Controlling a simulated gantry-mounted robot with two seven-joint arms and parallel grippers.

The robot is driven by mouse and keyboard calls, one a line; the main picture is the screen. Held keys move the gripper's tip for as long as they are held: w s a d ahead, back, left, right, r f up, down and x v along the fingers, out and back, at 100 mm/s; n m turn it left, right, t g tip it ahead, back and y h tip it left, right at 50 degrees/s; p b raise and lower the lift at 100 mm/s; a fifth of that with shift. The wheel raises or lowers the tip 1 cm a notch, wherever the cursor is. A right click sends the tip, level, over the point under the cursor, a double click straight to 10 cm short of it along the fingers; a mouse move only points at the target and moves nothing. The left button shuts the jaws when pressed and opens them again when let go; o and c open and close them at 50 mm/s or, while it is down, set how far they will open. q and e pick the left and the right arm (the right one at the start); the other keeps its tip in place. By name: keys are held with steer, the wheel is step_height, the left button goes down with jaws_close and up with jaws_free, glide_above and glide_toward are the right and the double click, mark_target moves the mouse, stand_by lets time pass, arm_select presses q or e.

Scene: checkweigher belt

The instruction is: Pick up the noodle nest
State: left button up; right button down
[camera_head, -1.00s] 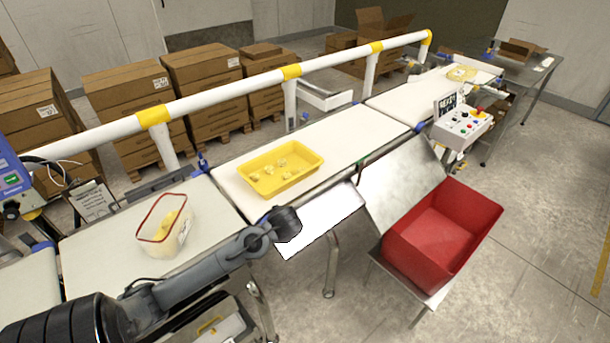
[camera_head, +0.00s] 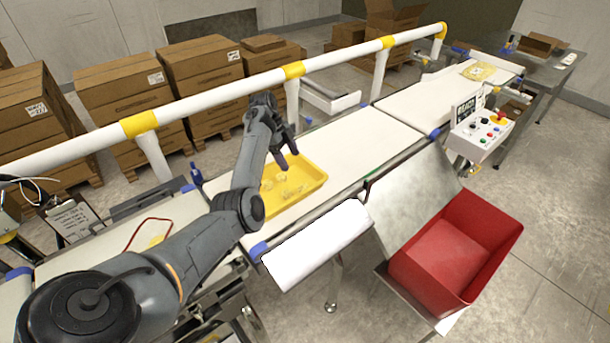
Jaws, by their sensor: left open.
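A yellow tray (camera_head: 308,184) stands on the middle belt section. Several small pale yellow pieces (camera_head: 284,179), which look like noodle nests, lie on its floor. My left arm reaches in from the lower left and covers the tray's left part. My left gripper (camera_head: 289,158) is open and points down over the tray's back side, above the pieces; I see nothing between its fingers. The exact height above the pieces is hard to tell. A clear container with a red rim (camera_head: 150,222) and something yellow inside stands on the left belt, mostly hidden by my arm. My right gripper is not in view.
A white guard rail with yellow joints (camera_head: 220,97) runs behind the belts. A red bin (camera_head: 455,250) stands at the front right beside a metal chute (camera_head: 410,195). A control box (camera_head: 483,130) stands at the right. The belt right of the tray (camera_head: 365,140) is clear.

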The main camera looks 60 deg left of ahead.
arm_select(q)
glide_above(301, 185)
steer(key=s+a, duration=0.2)
steer(key=f, duration=0.4)
steer(key=shift+w+a+f, duration=0.2)
steer(key=shift+w+f, duration=0.05)
steer(key=shift+f, duration=0.05)
steer(key=shift+b+x, duration=0.3)
steer(key=shift+x, duration=0.6)
steer(key=x, duration=0.3)
steer(key=shift+d+f, duration=0.35)
steer(key=shift+w+f+b, duration=0.1)
steer(key=shift+f+b, duration=0.2)
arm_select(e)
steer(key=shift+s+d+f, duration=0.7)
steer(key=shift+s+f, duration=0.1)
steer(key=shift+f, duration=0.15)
arm_select(q)
steer(key=shift+d, duration=0.15)
steer(key=c, duration=1.1)
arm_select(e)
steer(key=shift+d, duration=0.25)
